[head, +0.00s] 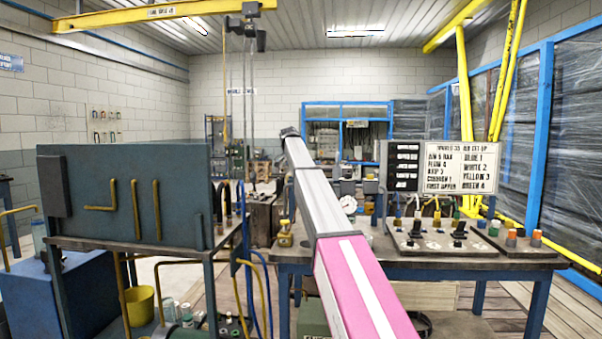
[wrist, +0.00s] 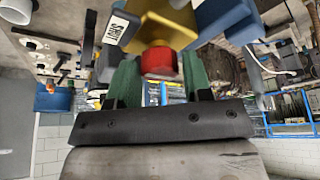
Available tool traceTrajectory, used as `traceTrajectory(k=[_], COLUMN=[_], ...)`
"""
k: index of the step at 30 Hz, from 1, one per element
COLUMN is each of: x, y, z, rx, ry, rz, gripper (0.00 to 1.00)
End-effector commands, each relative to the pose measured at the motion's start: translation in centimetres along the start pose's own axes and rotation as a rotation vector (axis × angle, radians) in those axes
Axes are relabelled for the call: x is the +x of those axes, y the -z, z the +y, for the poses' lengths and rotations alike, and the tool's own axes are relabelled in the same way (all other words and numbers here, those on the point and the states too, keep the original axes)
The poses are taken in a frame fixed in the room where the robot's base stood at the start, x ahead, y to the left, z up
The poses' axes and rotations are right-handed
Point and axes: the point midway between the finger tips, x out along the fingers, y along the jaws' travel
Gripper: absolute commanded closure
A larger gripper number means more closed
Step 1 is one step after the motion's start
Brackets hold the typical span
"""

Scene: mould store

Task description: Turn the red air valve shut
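My gripper (wrist: 159,72) has two green fingers, one on each side of the red knob. In the head view my arm crosses the middle of the picture, and my gripper and the red knob are not clearly seen there. How far the knob is turned cannot be told.
A bench (head: 455,263) at the right carries a control panel (head: 445,240) with several knobs and a lettered sign (head: 460,168). A blue block (wrist: 222,22) is close to the knob.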

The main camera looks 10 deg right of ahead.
Motion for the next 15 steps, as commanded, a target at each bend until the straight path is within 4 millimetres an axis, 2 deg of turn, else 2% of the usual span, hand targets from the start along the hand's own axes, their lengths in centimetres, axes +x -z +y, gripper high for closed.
traceTrajectory(k=[10, 15], x=[-0.05, -0.88], y=[0.0, 0.01], z=[-0.01, -0.06], rx=[-0.001, -0.002], ry=[0.001, 0.001], rz=[0.0, 0.001], gripper=[0.39, 0.39])
